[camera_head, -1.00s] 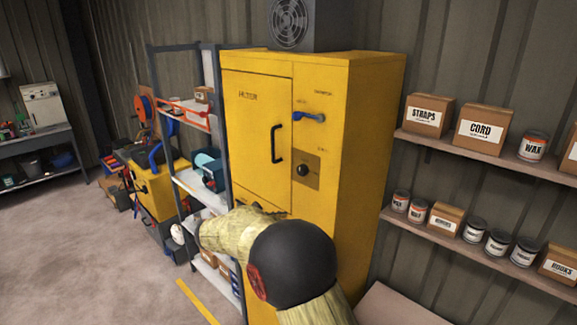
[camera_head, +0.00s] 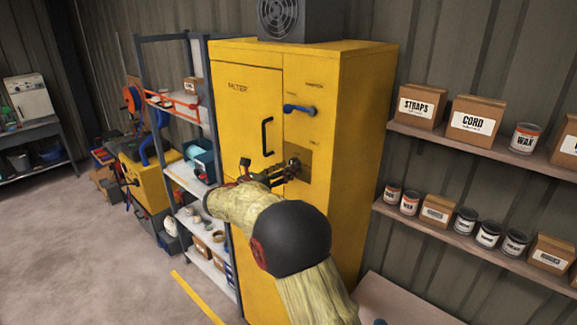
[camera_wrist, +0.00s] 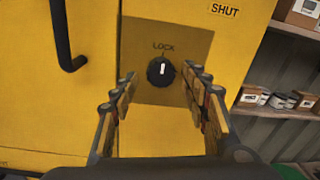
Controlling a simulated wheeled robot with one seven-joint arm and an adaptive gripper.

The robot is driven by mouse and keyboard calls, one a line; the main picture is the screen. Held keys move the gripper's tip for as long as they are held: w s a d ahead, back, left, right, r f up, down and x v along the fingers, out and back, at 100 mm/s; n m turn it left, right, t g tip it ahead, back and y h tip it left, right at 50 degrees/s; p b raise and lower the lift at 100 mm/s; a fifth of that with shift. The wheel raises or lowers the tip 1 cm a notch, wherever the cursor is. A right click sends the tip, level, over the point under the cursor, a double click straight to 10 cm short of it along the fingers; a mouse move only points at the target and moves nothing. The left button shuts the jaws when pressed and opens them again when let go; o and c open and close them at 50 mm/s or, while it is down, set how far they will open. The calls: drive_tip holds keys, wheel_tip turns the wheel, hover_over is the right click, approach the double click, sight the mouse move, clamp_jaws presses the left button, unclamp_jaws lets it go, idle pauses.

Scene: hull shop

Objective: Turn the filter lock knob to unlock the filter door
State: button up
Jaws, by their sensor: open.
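The black filter lock knob (camera_wrist: 160,71) shows in the wrist view on a brownish plate (camera_wrist: 140,42) under the word LOCK. Its white mark points straight up. My gripper (camera_wrist: 158,84) is open, its fingers to the left and right of the knob in the picture; I cannot tell whether they touch it. In the head view my gripper (camera_head: 288,172) is at the plate and covers most of the knob. The yellow filter door (camera_head: 245,110) is closed, with a black handle (camera_head: 267,137) left of the plate.
A blue lever (camera_head: 299,109) sits above the lock plate. A SHUT label (camera_wrist: 225,11) is at upper right in the wrist view. A grey shelf rack (camera_head: 178,118) stands close on the left, and wall shelves (camera_head: 480,150) with boxes and cans on the right.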

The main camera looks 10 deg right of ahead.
drive_tip(key=shift+w+d, duration=0.25)
drive_tip(key=shift+d, duration=0.15)
drive_tip(key=shift+c, duration=0.2)
drive_tip(key=c, duration=1.1)
